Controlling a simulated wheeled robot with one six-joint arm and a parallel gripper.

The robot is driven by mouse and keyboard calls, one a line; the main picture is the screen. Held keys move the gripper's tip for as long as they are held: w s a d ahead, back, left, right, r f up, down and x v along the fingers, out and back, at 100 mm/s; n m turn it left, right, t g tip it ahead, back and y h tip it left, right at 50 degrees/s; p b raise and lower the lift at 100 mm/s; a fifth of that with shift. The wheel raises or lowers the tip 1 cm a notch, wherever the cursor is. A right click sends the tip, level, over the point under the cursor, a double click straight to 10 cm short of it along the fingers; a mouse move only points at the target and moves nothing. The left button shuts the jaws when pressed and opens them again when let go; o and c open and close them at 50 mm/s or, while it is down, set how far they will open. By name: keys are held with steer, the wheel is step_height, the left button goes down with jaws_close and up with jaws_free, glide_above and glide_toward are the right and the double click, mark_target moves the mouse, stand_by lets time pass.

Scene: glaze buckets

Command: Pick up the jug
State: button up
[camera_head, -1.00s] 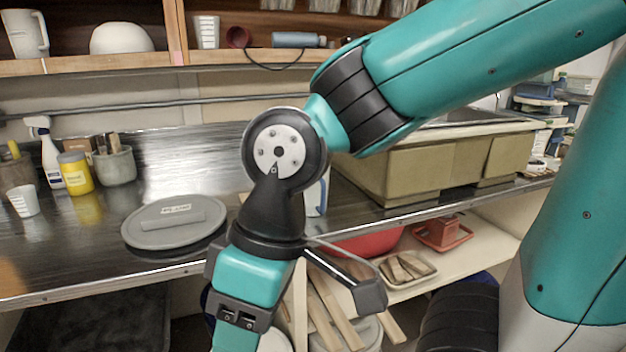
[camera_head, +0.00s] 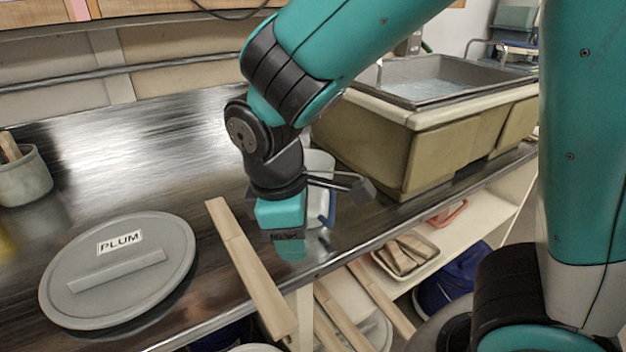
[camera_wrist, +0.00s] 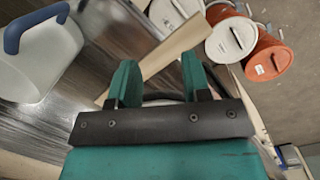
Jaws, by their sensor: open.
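The jug (camera_head: 319,163) is pale and translucent with a blue handle. In the head view it stands on the metal counter, mostly hidden behind my wrist. In the wrist view the jug (camera_wrist: 42,58) is at the upper left, outside the fingers, with its blue handle at its top left. My gripper (camera_head: 290,246) points down near the counter's front edge, in front of the jug. In the wrist view my gripper (camera_wrist: 159,78) is open, its teal fingers apart with no jug between them.
A wooden stick (camera_head: 247,268) lies across the counter edge, left of my gripper. A grey lid marked PLUM (camera_head: 120,290) lies further left. A sink (camera_head: 430,130) stands behind right.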

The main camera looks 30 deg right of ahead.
steer(key=w+f+n+t+h+p, duration=0.1)
steer(key=w+f+n+h+p, duration=0.1)
steer(key=w+n+h, duration=0.5)
steer(key=n+t+h+p, duration=0.2)
steer(key=h, duration=0.3)
glide_toward(330, 207)
steer(key=x, duration=0.5)
steer(key=shift+d+f, duration=0.2)
steer(key=shift+f, duration=0.05)
steer(key=shift+p+x, duration=0.9)
steer(key=shift+x, duration=1.8)
steer(key=shift+w+r, duration=0.1)
steer(key=shift+r, duration=0.05)
jaws_close()
